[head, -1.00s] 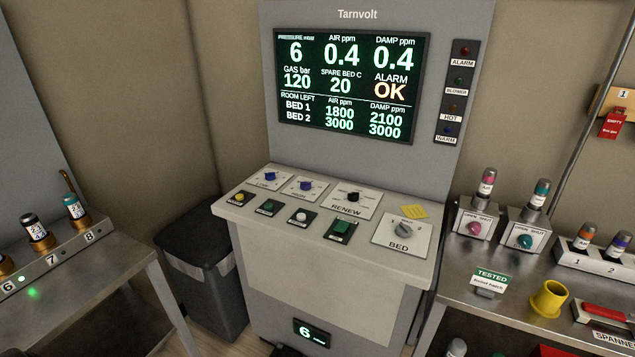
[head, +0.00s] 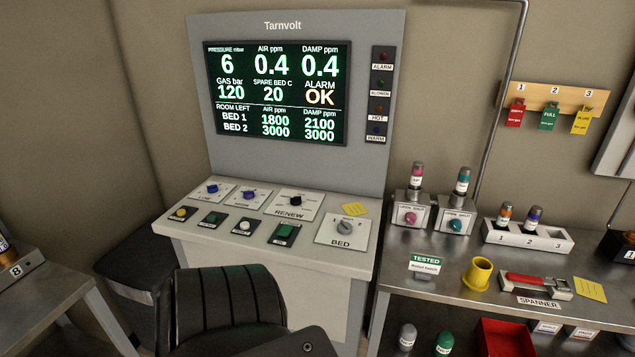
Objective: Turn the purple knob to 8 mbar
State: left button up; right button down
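The purple knob (head: 249,195) sits on a white plate on the sloping top of the Tarnvolt console (head: 160,228), to the right of a blue knob (head: 212,188). Its label is too small to read. The console's screen (head: 277,92) shows pressure 6 mbar, air 0.4 ppm, damp 0.4 ppm and alarm OK. Neither of my grippers is in view, and nothing touches the purple knob.
A black RENEW knob (head: 295,201) and a grey BED knob (head: 347,226) share the console top with several buttons. A dark ribbed shape (head: 225,305) blocks the console's lower front. A metal bench (head: 400,270) stands at right.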

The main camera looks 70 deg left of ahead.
aim_at(249, 194)
jog(key=z, duration=0.05)
jog(key=k, duration=1)
jog(key=u, duration=1.75)
jog(key=i, duration=0.15)
jog(key=z, duration=0.1)
